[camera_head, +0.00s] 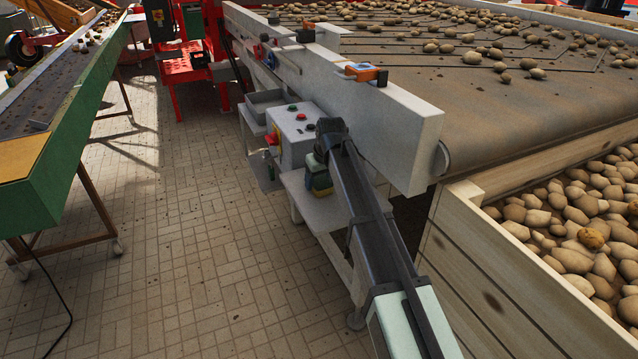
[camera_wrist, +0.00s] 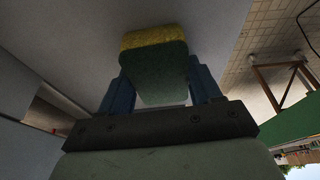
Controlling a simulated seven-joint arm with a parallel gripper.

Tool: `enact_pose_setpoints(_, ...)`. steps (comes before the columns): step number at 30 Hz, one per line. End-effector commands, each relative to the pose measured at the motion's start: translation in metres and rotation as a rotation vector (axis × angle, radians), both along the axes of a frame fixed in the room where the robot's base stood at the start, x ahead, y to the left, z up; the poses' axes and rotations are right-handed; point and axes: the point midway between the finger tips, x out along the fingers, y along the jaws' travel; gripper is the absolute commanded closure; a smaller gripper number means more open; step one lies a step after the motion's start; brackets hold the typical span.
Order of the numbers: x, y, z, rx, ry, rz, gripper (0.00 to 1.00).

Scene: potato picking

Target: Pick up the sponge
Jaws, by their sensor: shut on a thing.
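The sponge (camera_wrist: 153,68) is green with a yellow layer. In the wrist view it sits between the two blue fingers of my gripper (camera_wrist: 160,84), which is shut on it. In the head view the sponge (camera_head: 319,181) shows just below the dark end of my arm, over the small grey shelf (camera_head: 322,211) beside the control box. My fingers are mostly hidden there. I cannot tell whether the sponge touches the shelf.
A grey control box (camera_head: 291,130) with buttons stands left of my gripper. The conveyor's grey side wall (camera_head: 385,125) rises close on the right, with an orange tool (camera_head: 362,72) on top. A wooden potato crate (camera_head: 478,258) is at right. Tiled floor (camera_head: 200,230) is clear at left.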

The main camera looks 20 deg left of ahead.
Motion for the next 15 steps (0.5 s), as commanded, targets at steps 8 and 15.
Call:
enact_pose_setpoints(8,0.001,0.001,0.018,0.001,-0.001,0.0,0.65)
enact_pose_setpoints(15,0.001,0.001,0.061,-0.001,-0.001,0.001,0.65)
